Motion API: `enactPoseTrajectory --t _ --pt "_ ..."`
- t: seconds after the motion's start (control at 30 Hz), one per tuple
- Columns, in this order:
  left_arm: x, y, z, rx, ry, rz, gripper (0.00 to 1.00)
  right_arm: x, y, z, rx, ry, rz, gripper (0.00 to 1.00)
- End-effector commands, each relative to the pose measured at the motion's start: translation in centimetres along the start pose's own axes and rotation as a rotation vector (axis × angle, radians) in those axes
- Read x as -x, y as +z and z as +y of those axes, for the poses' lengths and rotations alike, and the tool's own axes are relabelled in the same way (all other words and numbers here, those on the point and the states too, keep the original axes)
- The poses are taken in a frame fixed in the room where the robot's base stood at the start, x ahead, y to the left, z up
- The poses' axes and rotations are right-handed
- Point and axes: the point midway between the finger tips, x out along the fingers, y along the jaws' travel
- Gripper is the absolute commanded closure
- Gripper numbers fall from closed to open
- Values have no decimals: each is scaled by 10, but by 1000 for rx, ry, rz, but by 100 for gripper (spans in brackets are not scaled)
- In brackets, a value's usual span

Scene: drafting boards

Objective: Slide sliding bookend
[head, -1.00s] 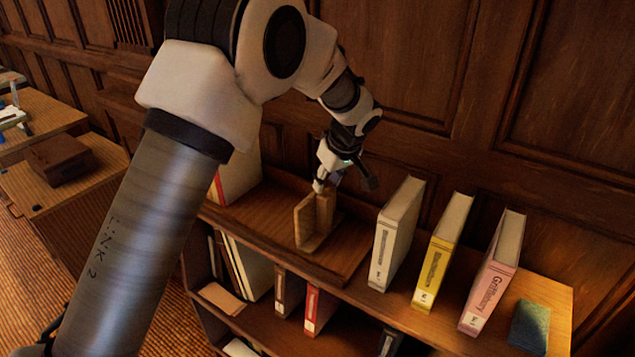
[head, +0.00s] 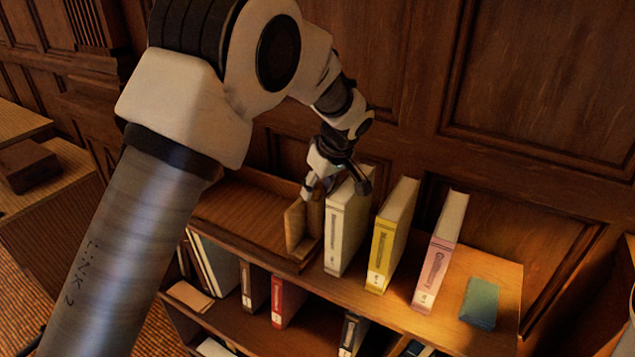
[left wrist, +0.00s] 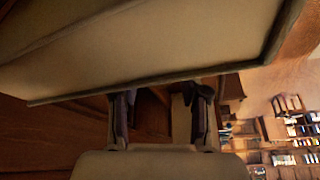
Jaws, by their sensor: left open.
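The sliding bookend (head: 297,228) is a wooden upright piece at the right end of a low-walled wooden tray (head: 235,212) on top of the bookcase. It stands just left of the white book (head: 345,225); I cannot tell whether they touch. My left gripper (head: 314,188) is at the bookend's top edge, with its jaws open. Contact with the bookend is unclear. In the left wrist view the two fingers (left wrist: 162,112) are apart, and a large cream surface fills the top of the picture. My right gripper is not in view.
A yellow book (head: 392,235), a pink book (head: 438,250) and a small teal book (head: 480,303) stand or lie to the right on the bookcase top. More books, including a red one (head: 287,300), are on the shelf below. Wood panelling (head: 560,80) rises close behind.

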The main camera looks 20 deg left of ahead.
Motion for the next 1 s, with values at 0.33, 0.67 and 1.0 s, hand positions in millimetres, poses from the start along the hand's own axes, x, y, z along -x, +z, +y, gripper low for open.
enactPoseTrajectory --t 0.33,0.67,1.0 --pt "5 -3 2 0 9 6 41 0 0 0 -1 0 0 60" --pt "71 -2 4 0 11 9 41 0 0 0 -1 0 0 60" --pt "121 0 4 -2 5 5 41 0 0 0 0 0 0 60"
